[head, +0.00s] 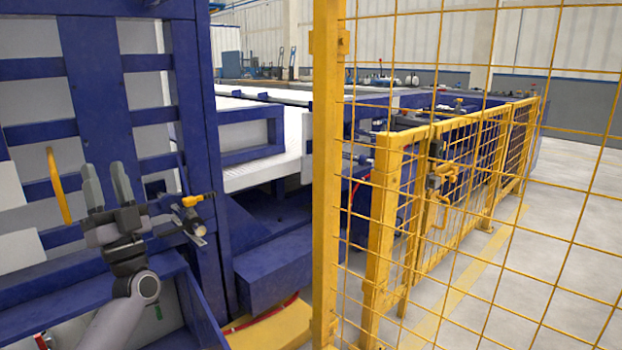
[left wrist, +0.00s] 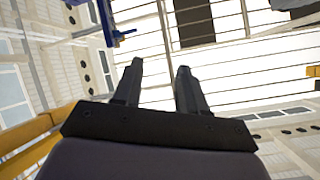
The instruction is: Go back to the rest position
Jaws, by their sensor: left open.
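My left gripper (head: 107,186) is raised at the left of the head view, its two grey fingers pointing up and apart. It is open, with nothing between the fingers. In the left wrist view the open fingers (left wrist: 158,85) point up toward a bright ceiling with dark beams, with empty space between them. My right gripper is in neither view. No pipe that I can make out is in the gripper.
A blue machine frame (head: 190,90) stands close behind my left gripper. A yellow mesh fence (head: 326,180) stands at centre and right. Grey floor (head: 590,210) is clear beyond the mesh.

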